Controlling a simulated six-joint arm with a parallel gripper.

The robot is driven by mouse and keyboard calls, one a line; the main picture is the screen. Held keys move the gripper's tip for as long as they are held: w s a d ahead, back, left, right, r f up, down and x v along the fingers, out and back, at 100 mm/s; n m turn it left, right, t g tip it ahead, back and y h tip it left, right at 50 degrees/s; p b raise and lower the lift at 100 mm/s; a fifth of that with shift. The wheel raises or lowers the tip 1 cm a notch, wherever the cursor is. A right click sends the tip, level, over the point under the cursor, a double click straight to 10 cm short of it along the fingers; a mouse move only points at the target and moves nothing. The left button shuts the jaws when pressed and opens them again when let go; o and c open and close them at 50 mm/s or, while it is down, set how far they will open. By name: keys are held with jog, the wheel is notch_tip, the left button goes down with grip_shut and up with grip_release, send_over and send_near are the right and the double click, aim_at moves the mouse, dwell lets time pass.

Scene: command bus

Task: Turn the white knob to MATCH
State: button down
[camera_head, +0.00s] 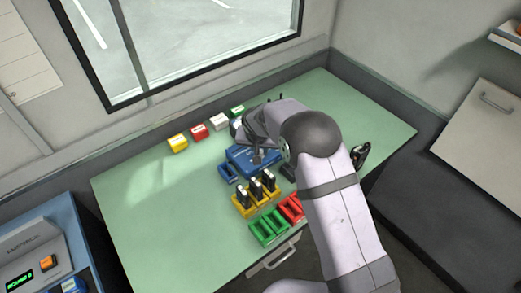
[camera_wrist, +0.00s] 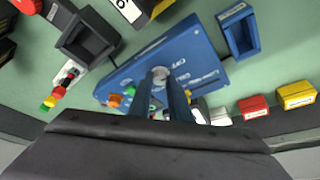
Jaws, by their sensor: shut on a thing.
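The blue panel box (camera_head: 239,156) sits on the green table, partly hidden by my arm in the head view. In the wrist view, the panel (camera_wrist: 195,55) fills the middle, with pale lettering I cannot fully read. The white knob (camera_wrist: 159,73) is on its face, between the tips of my two dark fingers. My gripper (camera_wrist: 162,80) is shut on the knob. An orange button (camera_wrist: 114,100) and a green button (camera_wrist: 128,90) are beside it on the panel. The knob's pointer and the MATCH mark cannot be made out.
Yellow (camera_head: 177,143), red (camera_head: 199,131), white (camera_head: 220,121) and green (camera_head: 237,111) blocks line the back edge. A blue tray (camera_wrist: 240,32), a black holder (camera_wrist: 88,38) and a small light stack (camera_wrist: 50,101) flank the panel. Green (camera_head: 268,228) and red trays stand in front. The table's left is clear.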

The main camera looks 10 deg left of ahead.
jog(key=shift+f+b, duration=0.2)
jog(key=shift+b, duration=0.45)
jog(key=shift+a+f+m+b, duration=0.1)
jog(key=shift+m+b, duration=0.4)
jog(key=m+h+b, duration=0.1)
jog(key=m+b, duration=0.1)
jog(key=b, duration=0.1)
jog(key=shift+a, duration=0.15)
jog(key=m+b, duration=0.1)
jog(key=m+h+b, duration=0.1)
jog(key=m, duration=0.1)
jog(key=shift+w+a+r+m+g+h, duration=0.1)
jog(key=shift+a+r+m+g+h, duration=0.1)
jog(key=shift+m+g+h, duration=0.1)
jog(key=m+g+p, duration=0.1)
jog(key=m, duration=0.2)
jog(key=shift+w+r+h, duration=0.1)
jog(key=shift+r+h, duration=0.05)
jog(key=shift+h, duration=0.25)
jog(key=shift+m+p, duration=0.6)
jog(key=shift+m, duration=0.1)
jog(key=shift+w+a+m+g+h+p, duration=0.1)
jog(key=shift+m+g+h+p, duration=0.25)
jog(key=shift+m+p, duration=0.5)
